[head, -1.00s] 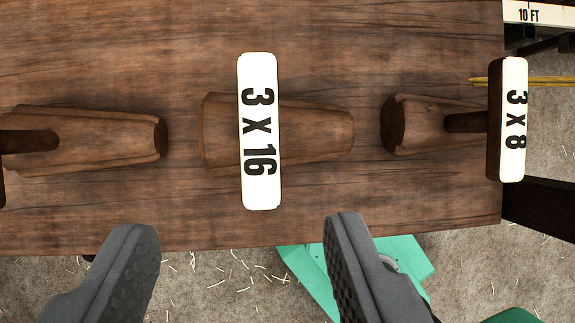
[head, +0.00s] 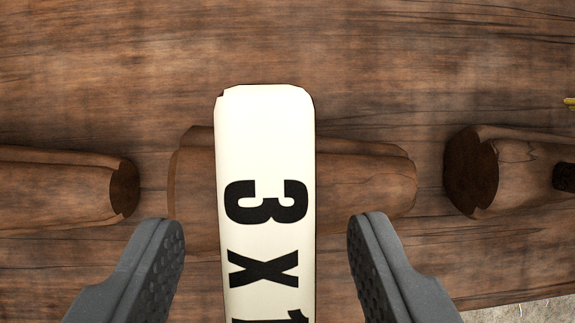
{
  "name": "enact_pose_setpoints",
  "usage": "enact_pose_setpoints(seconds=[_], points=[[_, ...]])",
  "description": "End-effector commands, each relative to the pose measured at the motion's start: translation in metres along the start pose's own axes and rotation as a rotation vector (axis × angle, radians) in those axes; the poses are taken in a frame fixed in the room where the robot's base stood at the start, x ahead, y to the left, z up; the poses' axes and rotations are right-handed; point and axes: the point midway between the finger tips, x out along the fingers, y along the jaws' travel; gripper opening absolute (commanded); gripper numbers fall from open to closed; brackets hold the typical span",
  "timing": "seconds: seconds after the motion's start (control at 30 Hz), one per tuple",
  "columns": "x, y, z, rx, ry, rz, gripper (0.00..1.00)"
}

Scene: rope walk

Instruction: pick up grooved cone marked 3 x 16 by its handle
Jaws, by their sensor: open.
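The grooved cone marked 3 x 16 (head: 365,182) lies on its side on the wooden bench, its brown body running left to right. Its white handle (head: 266,140) stands across it towards the camera, with "3 x 1" showing and the rest cut off by the bottom edge. My gripper (head: 266,225) is open. One dark finger is left of the handle and one is right of it, with a clear gap on each side. I cannot tell how far above the cone the fingertips are.
A second grooved cone (head: 60,188) lies to the left and a third (head: 515,165) to the right, both close by. The dark wooden bench top (head: 300,45) is bare behind them. Its front edge shows at bottom right, with pale floor (head: 530,312) beyond.

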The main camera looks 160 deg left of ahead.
Motion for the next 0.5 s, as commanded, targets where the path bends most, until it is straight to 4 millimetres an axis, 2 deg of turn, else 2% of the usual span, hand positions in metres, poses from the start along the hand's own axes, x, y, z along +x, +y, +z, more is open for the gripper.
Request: enact_pose_setpoints(seconds=[0.1, 0.2, 0.43, 0.47, 0.5], points=[[0.02, 0.003, 0.002, 0.0, -0.004, 0.003, 0.49], [0.03, 0.003, 0.001, 0.0, -0.003, 0.004, 0.49], [0.032, 0.003, 0.0, 0.0, -0.001, 0.002, 0.49], [0.032, 0.003, 0.0, 0.0, -0.001, 0.002, 0.46], [0.032, 0.003, 0.0, 0.0, -0.001, 0.002, 0.35]])
